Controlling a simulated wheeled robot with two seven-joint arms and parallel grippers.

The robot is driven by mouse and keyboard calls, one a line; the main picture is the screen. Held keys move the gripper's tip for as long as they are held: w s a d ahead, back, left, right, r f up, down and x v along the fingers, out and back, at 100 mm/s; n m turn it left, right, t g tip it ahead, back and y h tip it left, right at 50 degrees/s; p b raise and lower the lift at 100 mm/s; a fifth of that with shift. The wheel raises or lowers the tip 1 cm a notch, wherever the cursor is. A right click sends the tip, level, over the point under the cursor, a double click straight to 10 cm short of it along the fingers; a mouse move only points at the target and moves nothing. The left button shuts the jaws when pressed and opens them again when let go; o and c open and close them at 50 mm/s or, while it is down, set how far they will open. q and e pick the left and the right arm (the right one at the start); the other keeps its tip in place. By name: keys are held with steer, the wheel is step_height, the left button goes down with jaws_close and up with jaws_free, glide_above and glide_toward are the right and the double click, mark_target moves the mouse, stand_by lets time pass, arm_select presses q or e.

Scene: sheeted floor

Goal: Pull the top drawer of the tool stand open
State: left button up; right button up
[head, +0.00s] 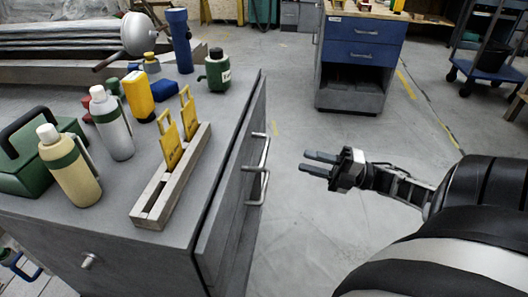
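The grey tool stand (120,245) fills the left of the head view, and its drawer side faces right. The top drawer front (225,205) is seen steeply from above, with a dark gap along the tabletop edge. Metal bar handles (265,150) stick out from this side; I cannot tell clearly which bar belongs to which drawer. The drawer looks shut or nearly so. My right gripper (318,163) is to the right of the handles, apart from them. Its fingers point left toward them, spread and empty. My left gripper is not in view.
On the stand are a slotted block with yellow tools (172,185), a cream bottle (70,175), a white bottle (112,128), a green can (217,72) and a blue torch (180,42). A blue-drawer cabinet (360,45) stands behind. The floor between is clear.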

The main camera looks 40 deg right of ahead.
mark_target(265, 149)
steer(key=b+x, duration=0.1)
steer(key=x, duration=1)
steer(key=shift+w+a, duration=0.15)
steer(key=shift+w, duration=0.1)
jaws_close()
